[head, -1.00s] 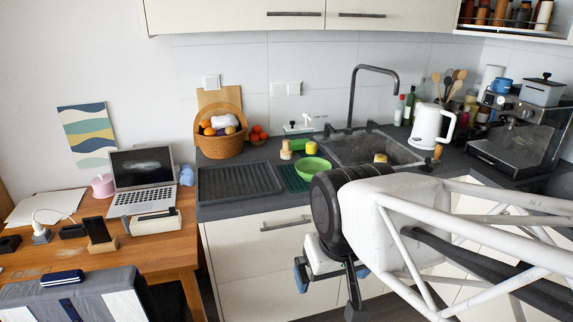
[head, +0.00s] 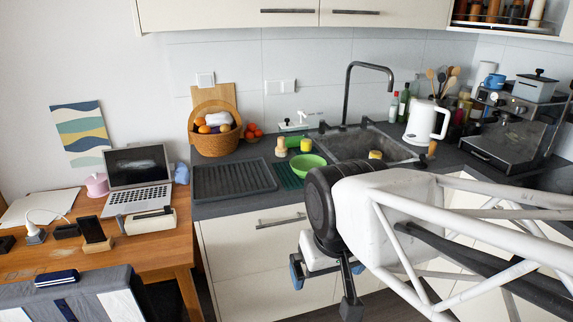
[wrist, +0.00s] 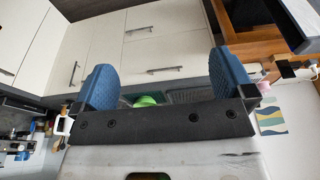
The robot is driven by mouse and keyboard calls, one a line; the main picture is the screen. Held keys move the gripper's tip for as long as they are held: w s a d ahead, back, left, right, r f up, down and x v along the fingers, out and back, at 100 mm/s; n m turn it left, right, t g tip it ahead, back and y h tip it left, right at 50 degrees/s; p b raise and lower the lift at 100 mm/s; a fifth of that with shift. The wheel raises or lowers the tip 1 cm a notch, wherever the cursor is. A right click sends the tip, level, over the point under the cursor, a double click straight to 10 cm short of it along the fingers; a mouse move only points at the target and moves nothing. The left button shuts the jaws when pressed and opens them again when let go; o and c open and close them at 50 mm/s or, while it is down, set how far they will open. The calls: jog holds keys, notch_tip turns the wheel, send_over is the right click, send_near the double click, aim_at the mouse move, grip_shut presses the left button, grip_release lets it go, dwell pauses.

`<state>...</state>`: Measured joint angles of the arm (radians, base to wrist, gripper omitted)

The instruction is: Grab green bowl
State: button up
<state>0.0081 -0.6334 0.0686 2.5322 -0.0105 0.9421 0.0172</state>
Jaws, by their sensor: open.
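The green bowl (head: 307,163) sits on the dark counter, on a green mat left of the sink, in the head view. My arm hides part of its right side. In the wrist view the green bowl (wrist: 146,99) shows small between the two blue fingers, partly hidden by the gripper's dark bar. My gripper (wrist: 160,84) is open and empty, with its fingers wide apart. In the head view my gripper (head: 322,283) hangs in front of the cabinet fronts, lower than the counter top and apart from the bowl.
The sink (head: 368,146) with a tall tap (head: 348,95) lies right of the bowl. A yellow cup (head: 306,145) and a wooden item (head: 281,146) stand behind it. A black drying tray (head: 233,179) lies to its left. A white kettle (head: 424,121) stands further right.

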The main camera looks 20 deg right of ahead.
jog(key=c, duration=1)
